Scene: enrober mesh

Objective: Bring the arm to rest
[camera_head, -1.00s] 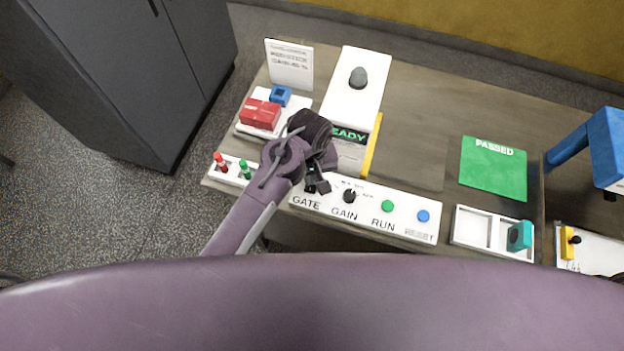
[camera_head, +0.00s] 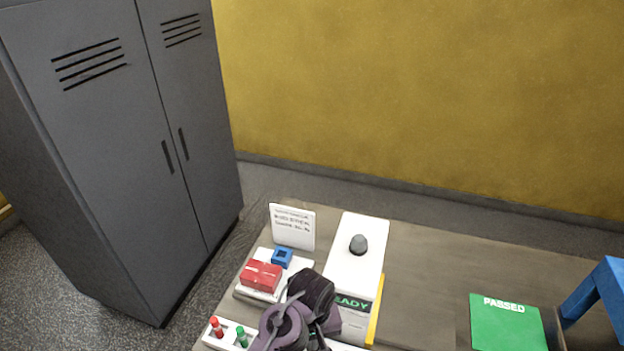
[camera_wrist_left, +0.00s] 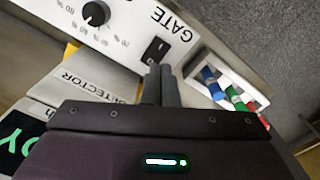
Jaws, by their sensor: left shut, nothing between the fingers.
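My left gripper (camera_head: 322,340) is at the bottom edge of the head view, over the front left of the bench. In the left wrist view its two dark fingers (camera_wrist_left: 160,85) are together with nothing between them. They point towards the black rocker switch (camera_wrist_left: 155,50) beside the GATE label on the white control panel (camera_wrist_left: 125,15). I cannot tell whether the fingertips touch the switch or panel. My right gripper is not in view.
On the bench (camera_head: 430,255) are a red box (camera_head: 261,275), a blue block (camera_head: 282,257), a sign (camera_head: 292,226), a white machine (camera_head: 354,255) with a dark knob and a green PASSED mat (camera_head: 507,325). A grey cabinet (camera_head: 120,140) stands at left.

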